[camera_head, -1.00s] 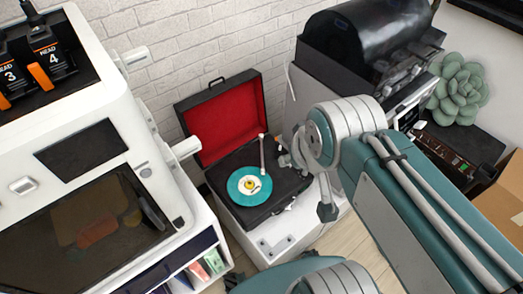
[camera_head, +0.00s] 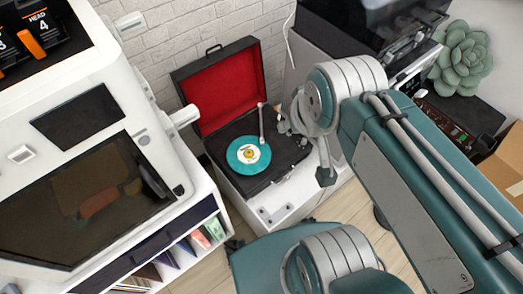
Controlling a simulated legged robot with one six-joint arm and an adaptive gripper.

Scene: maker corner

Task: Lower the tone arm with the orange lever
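An open record player (camera_head: 232,185) with a black case and red-lined lid (camera_head: 228,92) stands on a white cabinet. A teal record (camera_head: 247,157) with a pale label lies on it. The thin, pale tone arm (camera_head: 261,122) is at the right of the record, its front end near the record's edge. I cannot tell whether it is raised. I cannot make out the orange lever; the right side of the deck is partly covered by my arm. My gripper (camera_head: 285,126) shows only in part beside the deck's right edge, small and overlapped by my wrist; its fingers are unclear.
A large white machine (camera_head: 92,178) with a dark window fills the left. A dark machine (camera_head: 375,30) stands behind my arm, with a succulent (camera_head: 460,58) and a cardboard box (camera_head: 505,165) to the right. Wooden floor (camera_head: 345,212) shows below the cabinet.

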